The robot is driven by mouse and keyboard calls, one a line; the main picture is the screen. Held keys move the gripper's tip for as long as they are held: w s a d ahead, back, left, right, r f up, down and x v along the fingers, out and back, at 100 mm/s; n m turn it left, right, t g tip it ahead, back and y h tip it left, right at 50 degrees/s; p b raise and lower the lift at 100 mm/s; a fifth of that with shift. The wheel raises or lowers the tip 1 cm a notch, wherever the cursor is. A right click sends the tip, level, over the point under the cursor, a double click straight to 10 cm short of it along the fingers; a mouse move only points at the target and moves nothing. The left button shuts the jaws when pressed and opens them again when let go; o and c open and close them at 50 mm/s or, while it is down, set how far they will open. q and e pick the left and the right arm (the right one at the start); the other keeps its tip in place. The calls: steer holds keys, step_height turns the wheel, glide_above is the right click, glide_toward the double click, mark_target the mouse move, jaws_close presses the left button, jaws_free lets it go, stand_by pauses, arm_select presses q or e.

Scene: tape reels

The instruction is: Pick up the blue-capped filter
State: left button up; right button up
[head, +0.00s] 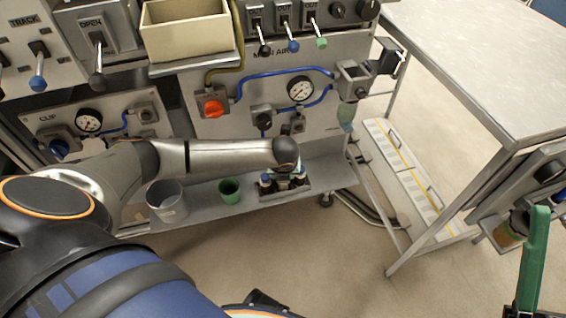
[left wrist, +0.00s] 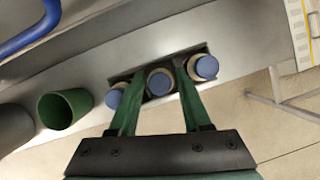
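Three blue-capped filters stand in a row in a dark holder (head: 288,190) on the grey shelf. The left wrist view shows the left filter (left wrist: 113,98), the middle filter (left wrist: 158,83) and the right filter (left wrist: 204,67). My left gripper (left wrist: 161,72) is open, with its green fingers on either side of the middle filter in that view. I cannot tell whether they touch it. In the head view my wrist is above the holder and hides most of the fingers. Part of my right gripper (head: 535,250), a green finger, shows at the lower right; its opening is unclear.
A green cup (head: 229,191) and a grey cup (head: 167,203) stand left of the holder on the shelf. A panel with gauges, a red knob (head: 213,108) and a blue hose (head: 262,74) rises behind. A metal table (head: 480,60) stands at the right.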

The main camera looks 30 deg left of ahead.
arm_select(q)
jaws_close()
steer(key=shift+r, duration=0.15)
